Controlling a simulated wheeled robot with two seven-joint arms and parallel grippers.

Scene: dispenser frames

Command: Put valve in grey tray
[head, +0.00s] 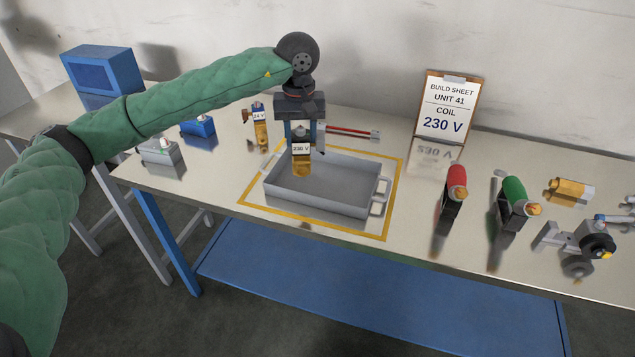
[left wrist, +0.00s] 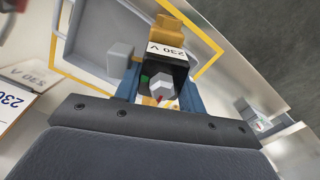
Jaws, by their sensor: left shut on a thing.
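My left gripper (head: 303,140) is shut on a valve labelled 230 V (head: 301,165), with a brass lower part and a dark upper part. The valve hangs roughly upright over the left half of the grey tray (head: 325,203), its lower end appearing just above or inside the tray; I cannot tell the exact height. The left wrist view shows the valve (left wrist: 168,53) between the blue fingers, with part of the tray (left wrist: 100,30) beside it. The tray sits inside a yellow outline. A second valve, labelled 24 V (head: 260,128), stands behind and left. My right gripper is out of view.
Red (head: 456,180) and green (head: 514,192) handled tools stand right of the tray. A blue block (head: 198,127) and a grey box (head: 161,152) are at left. A red rod (head: 347,131) lies behind the tray.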

